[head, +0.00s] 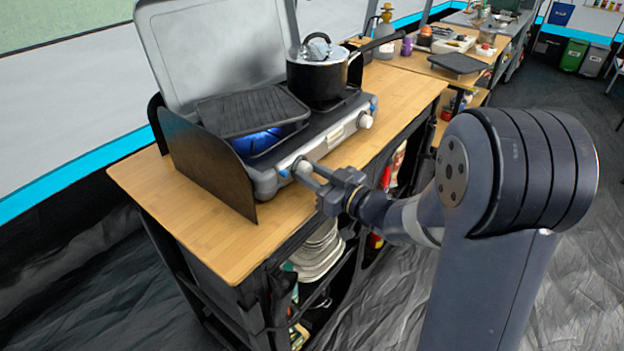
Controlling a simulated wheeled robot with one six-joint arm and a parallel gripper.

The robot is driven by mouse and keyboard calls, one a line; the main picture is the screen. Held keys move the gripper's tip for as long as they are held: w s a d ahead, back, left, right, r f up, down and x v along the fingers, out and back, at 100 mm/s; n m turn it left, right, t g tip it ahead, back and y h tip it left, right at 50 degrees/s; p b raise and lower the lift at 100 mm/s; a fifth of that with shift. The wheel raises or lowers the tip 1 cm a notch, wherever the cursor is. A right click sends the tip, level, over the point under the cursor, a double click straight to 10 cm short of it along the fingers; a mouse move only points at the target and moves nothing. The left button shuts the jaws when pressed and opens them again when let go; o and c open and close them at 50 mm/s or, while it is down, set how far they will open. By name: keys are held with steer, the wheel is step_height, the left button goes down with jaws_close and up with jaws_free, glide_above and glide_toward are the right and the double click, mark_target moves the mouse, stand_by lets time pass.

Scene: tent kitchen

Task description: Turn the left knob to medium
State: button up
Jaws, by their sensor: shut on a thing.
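The camp stove (265,150) stands on the wooden counter with its grey lid raised. Its left knob (303,166) is on the front panel, near the left end. My gripper (308,172) reaches in from the right and is shut on this knob. The fingers partly cover the knob, so its pointer setting cannot be read. The right knob (365,121) is white and uncovered. A blue flame (262,141) shows at the left burner, under a dark ridged griddle plate (252,111).
A lidded pot (317,72) sits on the right burner, its long handle pointing right. A dark side windshield (207,163) stands at the stove's left end. The wooden counter (215,240) is bare in front. Shelves below hold stacked plates (318,251).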

steer(key=n+b, duration=0.3)
steer(key=shift+f+n+b, duration=0.2)
steer(key=shift+n+b, duration=0.2)
steer(key=shift+r+n+b, duration=0.15)
steer(key=shift+n+b, duration=0.75)
steer(key=shift+n, duration=0.2)
steer(key=o, duration=1)
steer(key=shift+d, duration=0.1)
steer(key=p+v, duration=0.1)
steer(key=v, duration=0.9)
steer(key=shift+s+d, duration=0.15)
steer(key=shift+d, duration=0.1)
steer(key=shift+a, duration=0.1)
